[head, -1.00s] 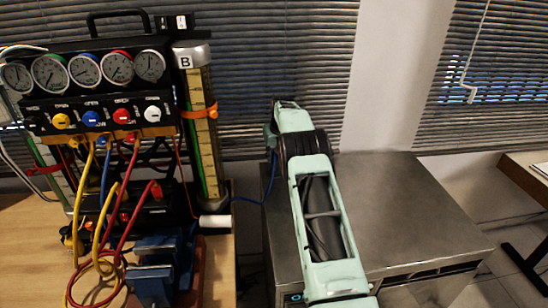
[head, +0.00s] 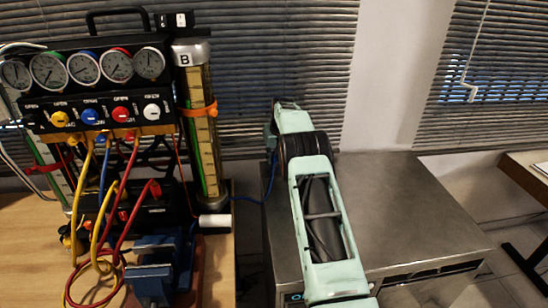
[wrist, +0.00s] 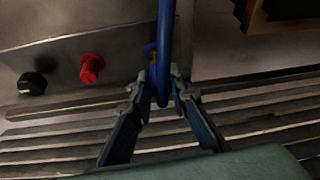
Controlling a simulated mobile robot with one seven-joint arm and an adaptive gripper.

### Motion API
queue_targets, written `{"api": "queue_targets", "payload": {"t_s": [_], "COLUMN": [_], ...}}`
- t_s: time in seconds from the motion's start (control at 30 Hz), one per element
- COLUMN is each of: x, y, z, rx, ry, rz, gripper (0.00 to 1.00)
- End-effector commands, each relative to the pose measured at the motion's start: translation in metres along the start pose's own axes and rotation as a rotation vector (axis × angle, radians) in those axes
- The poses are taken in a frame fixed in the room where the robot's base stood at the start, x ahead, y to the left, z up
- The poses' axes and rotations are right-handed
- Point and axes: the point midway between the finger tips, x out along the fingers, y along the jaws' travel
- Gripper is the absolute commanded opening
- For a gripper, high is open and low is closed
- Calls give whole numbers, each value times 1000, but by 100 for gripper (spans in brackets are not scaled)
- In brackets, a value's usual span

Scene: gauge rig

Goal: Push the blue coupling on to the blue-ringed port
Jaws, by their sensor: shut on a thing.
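My gripper (wrist: 162,92) shows in the wrist view, its two fingers closed on the lower end of a blue hose, where the blue coupling (wrist: 161,85) is. The fingers cover much of it, so its shape is unclear. A small orange part (wrist: 151,53) shows beside the hose, just above the fingertips. In the head view my arm hides the gripper, and a blue hose (head: 270,185) runs from the rig side to behind my arm. I cannot make out the blue-ringed port in either view.
The gauge rig (head: 100,116) with dials, coloured knobs and hoses stands on a wooden bench at left. A blue vise (head: 150,280) sits in front of it. A grey metal cabinet (head: 420,215) is beside my arm. The wrist view shows a red knob (wrist: 91,68) and a black knob (wrist: 32,83).

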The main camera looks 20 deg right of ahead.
Motion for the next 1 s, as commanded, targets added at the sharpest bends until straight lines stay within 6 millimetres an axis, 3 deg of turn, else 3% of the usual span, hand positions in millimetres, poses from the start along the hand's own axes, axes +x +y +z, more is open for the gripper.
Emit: {"api": "queue_targets", "payload": {"t_s": [0.5, 1.0], "x": [15, 16], "y": [0, 0], "z": [6, 6], "rx": [0, 0], "ry": [1, 1], "rz": [0, 0], "gripper": [0, 0]}}
